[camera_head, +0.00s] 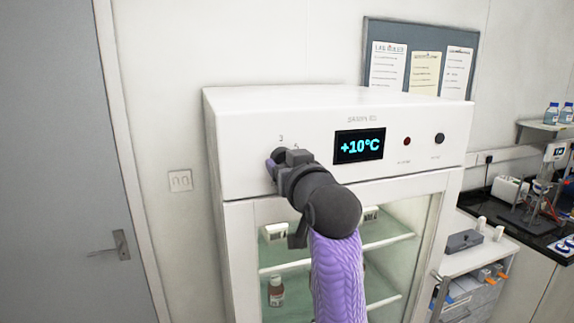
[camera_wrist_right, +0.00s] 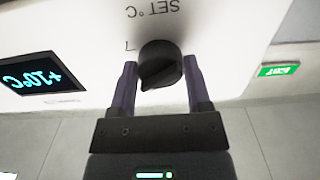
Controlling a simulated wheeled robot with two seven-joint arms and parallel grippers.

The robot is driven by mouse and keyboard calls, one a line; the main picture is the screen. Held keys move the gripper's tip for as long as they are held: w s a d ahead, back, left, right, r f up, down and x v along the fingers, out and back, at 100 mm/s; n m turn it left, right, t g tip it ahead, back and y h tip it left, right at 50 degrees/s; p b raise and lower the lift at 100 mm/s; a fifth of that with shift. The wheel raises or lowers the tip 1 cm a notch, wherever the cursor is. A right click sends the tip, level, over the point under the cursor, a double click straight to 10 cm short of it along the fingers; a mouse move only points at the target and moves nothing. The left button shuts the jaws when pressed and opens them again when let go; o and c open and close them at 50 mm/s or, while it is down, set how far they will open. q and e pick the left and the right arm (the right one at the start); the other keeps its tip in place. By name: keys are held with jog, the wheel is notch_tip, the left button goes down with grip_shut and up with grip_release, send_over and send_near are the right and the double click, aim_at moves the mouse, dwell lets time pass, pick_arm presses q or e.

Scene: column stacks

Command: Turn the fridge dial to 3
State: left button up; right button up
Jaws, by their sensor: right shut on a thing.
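The fridge (camera_head: 225,150) is a white cabinet with a glass door and a control panel along its top. Its display (camera_head: 360,146) reads +10°C. My right gripper (camera_head: 283,160) is at the left end of the panel and mostly hides the dial there; small marks, which look like 3 and 5, show just above. In the right wrist view, upside down, the black round dial (camera_wrist_right: 160,62) sits between the two fingers of my right gripper (camera_wrist_right: 160,78), which is shut on it. A 7-like mark is beside it. The pointer's exact setting is unclear. My left gripper is not in view.
A red light (camera_head: 407,141) and a dark round knob or button (camera_head: 439,138) are on the panel's right. Bottles and boxes stand behind the glass door. A grey door (camera_head: 55,150) is at left, and a bench (camera_head: 515,210) with lab gear at right.

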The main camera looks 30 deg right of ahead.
jog(key=n+p, duration=0.4)
jog(key=n, duration=0.1)
jog(key=shift+r+n, duration=0.2)
jog(key=shift+n, duration=0.1)
jog(key=n+p, duration=0.3)
jog(key=n, duration=0.1)
jog(key=shift+d, duration=0.1)
jog(key=shift+f+n+p, duration=0.1)
jog(key=shift+n+p, duration=0.65)
jog(key=shift+n, duration=0.35)
jog(key=o, duration=1.3)
jog(key=shift+c, duration=0.2)
jog(key=shift+s, duration=0.1)
